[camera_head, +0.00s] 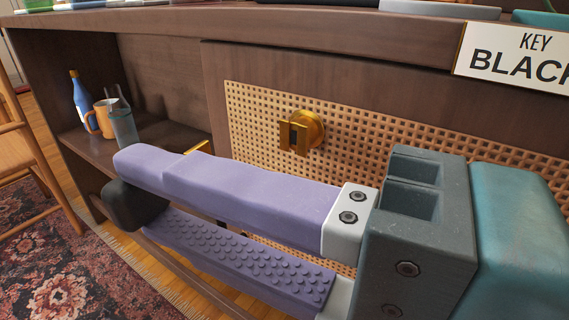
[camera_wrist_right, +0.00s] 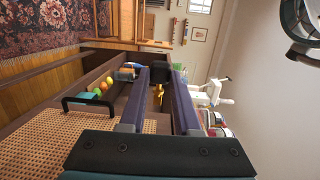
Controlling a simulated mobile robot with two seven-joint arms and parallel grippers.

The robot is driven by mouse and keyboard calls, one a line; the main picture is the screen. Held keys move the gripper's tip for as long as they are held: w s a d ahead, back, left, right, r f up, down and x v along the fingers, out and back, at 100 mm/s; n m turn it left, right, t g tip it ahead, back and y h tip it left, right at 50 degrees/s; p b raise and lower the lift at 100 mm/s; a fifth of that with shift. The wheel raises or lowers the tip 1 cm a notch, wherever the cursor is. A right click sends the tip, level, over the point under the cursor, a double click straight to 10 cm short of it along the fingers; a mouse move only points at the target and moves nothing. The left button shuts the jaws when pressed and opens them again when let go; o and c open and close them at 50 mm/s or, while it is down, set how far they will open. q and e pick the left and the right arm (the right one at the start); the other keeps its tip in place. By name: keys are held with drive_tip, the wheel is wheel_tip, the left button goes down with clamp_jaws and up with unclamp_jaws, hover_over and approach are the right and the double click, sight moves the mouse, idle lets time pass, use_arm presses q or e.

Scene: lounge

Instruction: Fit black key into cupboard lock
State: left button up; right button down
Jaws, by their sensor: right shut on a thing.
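My right gripper (camera_head: 150,188) is shut on the black key (camera_head: 130,208), near its fingertips. The black head is between the purple fingers, and a gold part of the key shows just above the upper finger. The wrist view also shows the black head (camera_wrist_right: 160,73) between the fingertips, with a gold part (camera_wrist_right: 159,92) below it. The gold lock (camera_head: 303,133), with a dark slot, sits on the woven cane panel of the cupboard (camera_head: 300,68). The key is apart from the lock, to its left and lower in the head view. My left gripper is not in view.
An open shelf (camera_head: 90,145) at the left holds a blue bottle (camera_head: 82,100), an orange mug (camera_head: 103,118) and a glass vessel (camera_head: 123,125). A sign (camera_head: 515,57) reading "KEY BLACK" hangs at the upper right. A wooden chair (camera_head: 25,160) stands at the far left, near a patterned rug (camera_head: 70,280).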

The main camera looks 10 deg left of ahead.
use_arm(q)
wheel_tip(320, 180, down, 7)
drive_tip(key=b, duration=0.5)
use_arm(e)
drive_tip(key=w+d+f+m+t, duration=0.1)
drive_tip(key=w+d+f+t, duration=0.1)
drive_tip(key=w, duration=0.4)
drive_tip(key=shift+w+d+f, duration=0.2)
drive_tip(key=shift+d+f, duration=0.2)
drive_tip(key=shift+w+d, duration=0.1)
use_arm(q)
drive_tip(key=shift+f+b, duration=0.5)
drive_tip(key=shift+b, duration=0.2)
use_arm(e)
drive_tip(key=shift+w+d, duration=0.2)
drive_tip(key=shift+w, duration=0.45)
use_arm(q)
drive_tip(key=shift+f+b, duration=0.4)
drive_tip(key=shift+b, duration=0.05)
use_arm(e)
drive_tip(key=shift+w+d, duration=0.25)
drive_tip(key=shift+w, duration=0.4)
drive_tip(key=c, duration=0.5)
unclamp_jaws()
drive_tip(key=shift+c, duration=0.2)
